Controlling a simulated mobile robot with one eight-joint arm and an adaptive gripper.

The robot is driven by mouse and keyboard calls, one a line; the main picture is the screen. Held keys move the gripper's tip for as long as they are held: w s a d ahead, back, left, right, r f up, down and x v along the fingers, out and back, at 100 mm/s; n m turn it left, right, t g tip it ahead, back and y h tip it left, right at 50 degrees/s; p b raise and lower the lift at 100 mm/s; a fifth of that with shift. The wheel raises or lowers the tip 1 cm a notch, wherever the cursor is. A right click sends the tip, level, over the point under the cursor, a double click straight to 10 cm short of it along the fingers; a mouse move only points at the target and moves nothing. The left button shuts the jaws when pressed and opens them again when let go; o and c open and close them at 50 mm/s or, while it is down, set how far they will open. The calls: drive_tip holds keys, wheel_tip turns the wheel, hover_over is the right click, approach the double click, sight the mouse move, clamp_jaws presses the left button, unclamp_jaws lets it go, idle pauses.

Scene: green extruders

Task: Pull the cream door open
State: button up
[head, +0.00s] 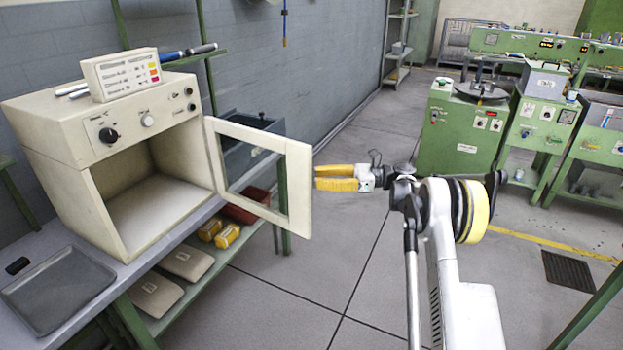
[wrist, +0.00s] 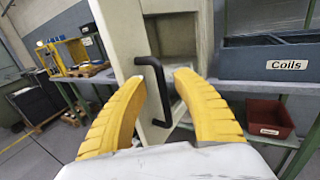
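The cream door (head: 299,180) of the cream oven-like cabinet (head: 80,160) stands swung wide open, with a window in its frame. In the wrist view the door (wrist: 125,50) is seen close up, with a black bar handle (wrist: 163,97) on its face. My gripper (head: 318,178) is just beside the door's free edge. In the wrist view its yellow fingers (wrist: 160,80) are apart, one on each side of the handle, with gaps showing; contact cannot be made out. The handle is hidden in the head view.
The cabinet stands on a grey bench with a grey tray (head: 60,290). A red bin (head: 246,205) and yellow boxes (head: 227,236) lie on the shelf below. Green machines (head: 460,135) stand at the back right. The floor (head: 350,260) between is clear.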

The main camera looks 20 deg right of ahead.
drive_tip(key=v, duration=0.9)
drive_tip(key=shift+d, duration=0.15)
